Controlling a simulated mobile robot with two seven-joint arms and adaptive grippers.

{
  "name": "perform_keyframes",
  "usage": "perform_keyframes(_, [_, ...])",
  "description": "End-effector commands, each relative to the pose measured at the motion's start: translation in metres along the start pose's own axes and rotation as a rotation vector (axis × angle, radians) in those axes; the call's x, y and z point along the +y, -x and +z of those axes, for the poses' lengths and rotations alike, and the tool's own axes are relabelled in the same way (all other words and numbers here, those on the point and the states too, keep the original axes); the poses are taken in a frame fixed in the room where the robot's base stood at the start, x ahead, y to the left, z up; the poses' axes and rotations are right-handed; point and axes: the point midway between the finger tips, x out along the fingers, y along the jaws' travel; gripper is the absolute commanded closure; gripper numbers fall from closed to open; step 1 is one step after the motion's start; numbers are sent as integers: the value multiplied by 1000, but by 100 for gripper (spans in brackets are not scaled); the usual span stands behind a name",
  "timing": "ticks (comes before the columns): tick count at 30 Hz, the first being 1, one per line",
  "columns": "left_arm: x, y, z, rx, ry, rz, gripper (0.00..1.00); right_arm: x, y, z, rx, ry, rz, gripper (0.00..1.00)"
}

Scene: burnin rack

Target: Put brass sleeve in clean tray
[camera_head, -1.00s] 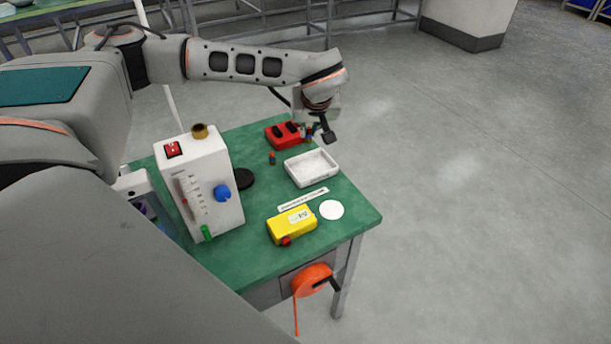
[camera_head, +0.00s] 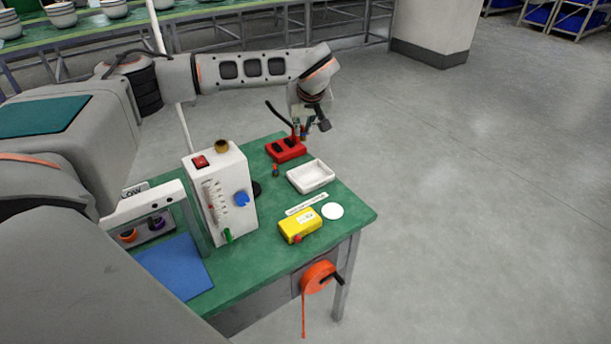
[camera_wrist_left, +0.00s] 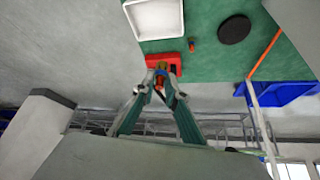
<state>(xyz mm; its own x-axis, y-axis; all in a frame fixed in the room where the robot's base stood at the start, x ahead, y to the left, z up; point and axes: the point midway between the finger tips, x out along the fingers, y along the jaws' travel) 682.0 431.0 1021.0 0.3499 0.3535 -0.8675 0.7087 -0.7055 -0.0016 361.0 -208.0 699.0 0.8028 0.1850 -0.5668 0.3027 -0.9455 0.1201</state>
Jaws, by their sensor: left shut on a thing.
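The clean tray (camera_head: 326,183) is a white, shallow, empty tray on the green table; it is also at the top of the left wrist view (camera_wrist_left: 132,30). My left gripper (camera_head: 311,128) is above the table's far edge, near the red block and behind the tray. In the left wrist view its fingertips (camera_wrist_left: 160,82) are shut on a small orange-brown piece (camera_wrist_left: 160,84), which looks like the brass sleeve. The fingers hide much of it, and blue shows beside it. My right gripper is not in view.
A red block with dark recesses (camera_head: 287,150) and a small blue-and-orange piece (camera_head: 276,171) lie near the tray. A white flow-meter box (camera_head: 218,190), a yellow box (camera_head: 299,225), a white disc (camera_head: 333,211) and a blue mat (camera_head: 178,268) are on the table.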

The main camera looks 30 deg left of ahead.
Motion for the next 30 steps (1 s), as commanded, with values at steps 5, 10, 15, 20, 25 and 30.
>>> perform_keyframes(5, [-1, -41, 24, -4, -2, -4, 100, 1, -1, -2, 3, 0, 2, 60])
perform_keyframes(10, [-1, -76, 45, -4, -2, -3, 100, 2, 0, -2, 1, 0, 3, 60])
perform_keyframes(15, [0, -102, 59, -2, 0, -1, 100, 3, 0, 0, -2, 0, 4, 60])
perform_keyframes(20, [1, -111, 63, 1, 0, 0, 100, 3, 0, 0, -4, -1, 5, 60])
perform_keyframes(25, [0, -124, 72, -2, 0, -1, 100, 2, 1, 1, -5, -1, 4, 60])
perform_keyframes(30, [0, -142, 82, -1, -1, 0, 100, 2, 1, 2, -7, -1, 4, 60])
